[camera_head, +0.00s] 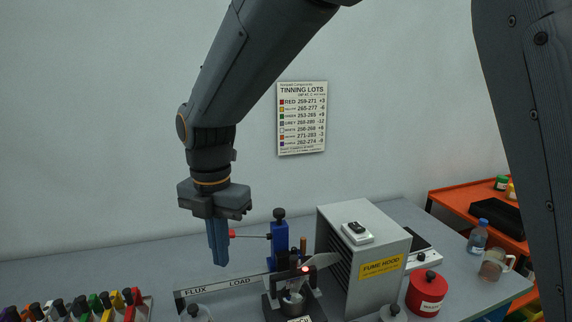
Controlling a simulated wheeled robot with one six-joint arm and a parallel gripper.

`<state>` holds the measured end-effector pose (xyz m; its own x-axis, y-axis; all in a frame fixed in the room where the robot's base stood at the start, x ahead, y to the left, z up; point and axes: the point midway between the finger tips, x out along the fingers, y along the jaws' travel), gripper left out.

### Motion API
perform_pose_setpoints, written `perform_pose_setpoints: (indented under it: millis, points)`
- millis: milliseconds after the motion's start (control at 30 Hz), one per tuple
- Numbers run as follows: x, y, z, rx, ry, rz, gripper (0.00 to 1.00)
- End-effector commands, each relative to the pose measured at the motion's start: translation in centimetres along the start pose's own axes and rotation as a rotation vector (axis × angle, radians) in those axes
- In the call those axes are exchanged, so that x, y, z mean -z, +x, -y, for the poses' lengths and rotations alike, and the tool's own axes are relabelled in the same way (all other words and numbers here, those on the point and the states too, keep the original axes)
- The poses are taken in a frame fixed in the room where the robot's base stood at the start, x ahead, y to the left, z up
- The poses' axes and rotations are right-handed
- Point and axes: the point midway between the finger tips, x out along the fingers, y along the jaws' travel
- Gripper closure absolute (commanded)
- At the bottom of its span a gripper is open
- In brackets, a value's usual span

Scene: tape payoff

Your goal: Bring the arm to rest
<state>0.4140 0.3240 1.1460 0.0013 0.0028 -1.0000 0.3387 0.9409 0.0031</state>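My arm reaches down from the top of the view. My gripper (218,262) hangs pointing down, left of the blue post and above the grey bench (130,262). Its two blue-grey fingers lie side by side with no gap showing, and nothing shows between them. The fingertips appear apart from everything; their exact height over the bench is hard to judge.
A blue post (279,240) with a red-tipped rod stands right of the gripper. Nearby are a FLUX/LOAD strip (222,287), a grey fume hood (362,262), a red container (427,292) and several coloured items (85,307) at lower left. An orange shelf (462,200) stands right.

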Motion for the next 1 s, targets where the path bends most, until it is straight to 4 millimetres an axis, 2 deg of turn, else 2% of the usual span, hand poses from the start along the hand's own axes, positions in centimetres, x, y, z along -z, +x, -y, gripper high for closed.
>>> perform_pose_setpoints:
  millis: [267, 467, 567, 733, 1000]
  points:
    - [-2.3, 1.6, 3.1, -0.011, 0.274, 0.006, 1.0]
    - [-4.4, 3.5, 6.7, -0.024, 0.583, 0.01, 1.0]
    - [-5.7, 4.8, 9.4, -0.033, 0.805, 0.012, 1.0]
    - [-7.6, 7.7, 15.6, -0.058, 1.307, 0.013, 1.0]
    - [-8.4, 12.0, 25.1, -0.111, 2.121, 0.002, 1.0]
